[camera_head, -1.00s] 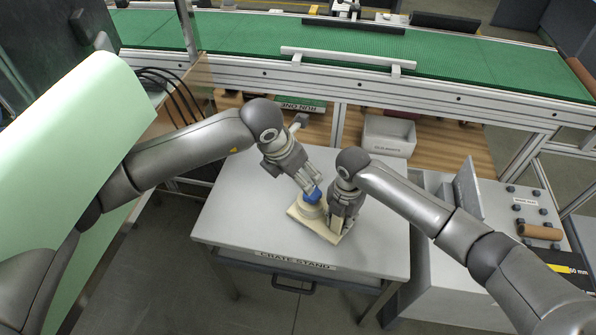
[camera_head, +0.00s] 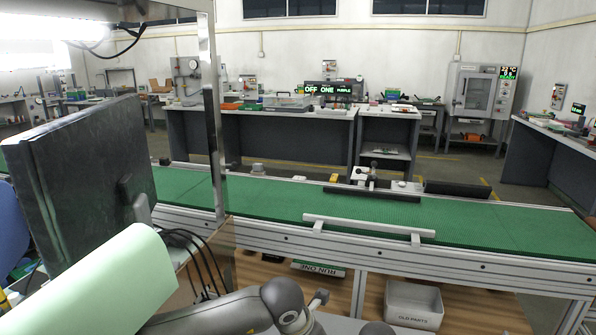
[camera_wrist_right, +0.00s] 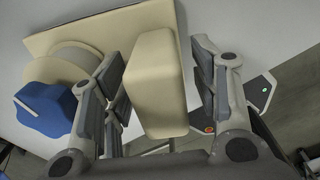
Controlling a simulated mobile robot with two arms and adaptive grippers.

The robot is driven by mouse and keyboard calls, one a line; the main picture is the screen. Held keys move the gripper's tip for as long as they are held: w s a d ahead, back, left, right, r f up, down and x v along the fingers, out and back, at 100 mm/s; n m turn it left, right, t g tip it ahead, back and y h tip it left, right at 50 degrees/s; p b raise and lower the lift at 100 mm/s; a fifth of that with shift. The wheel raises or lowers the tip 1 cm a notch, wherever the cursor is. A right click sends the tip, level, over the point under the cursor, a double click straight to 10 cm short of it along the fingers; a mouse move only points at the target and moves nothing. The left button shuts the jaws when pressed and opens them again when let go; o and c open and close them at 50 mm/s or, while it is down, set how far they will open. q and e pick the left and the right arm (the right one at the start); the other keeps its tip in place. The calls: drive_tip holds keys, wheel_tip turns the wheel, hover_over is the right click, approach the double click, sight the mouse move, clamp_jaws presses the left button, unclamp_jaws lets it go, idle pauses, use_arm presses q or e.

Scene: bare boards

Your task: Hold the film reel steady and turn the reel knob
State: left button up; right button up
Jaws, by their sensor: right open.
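In the right wrist view, the film reel is a cream round body (camera_wrist_right: 72,65) on a flat cream base board (camera_wrist_right: 100,27). The blue lobed reel knob (camera_wrist_right: 45,112) sits at its left, with no gripper seen on it. A cream upright block (camera_wrist_right: 155,90) stands on the same board. My right gripper (camera_wrist_right: 158,52) is open, with one finger on each side of this block; I cannot tell whether they touch it. My left gripper is out of view. The head view now shows neither the reel nor either gripper.
In the head view, a green conveyor (camera_head: 270,199) with a metal rail (camera_head: 368,227) runs across the middle. A bin marked old parts (camera_head: 413,304) is below it. A dark panel (camera_head: 85,190) and pale green sheet (camera_head: 110,275) are at left. Workbenches stand behind.

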wheel_tip(320, 180, up, 11)
drive_tip(key=shift+f, duration=0.15)
idle(0.4)
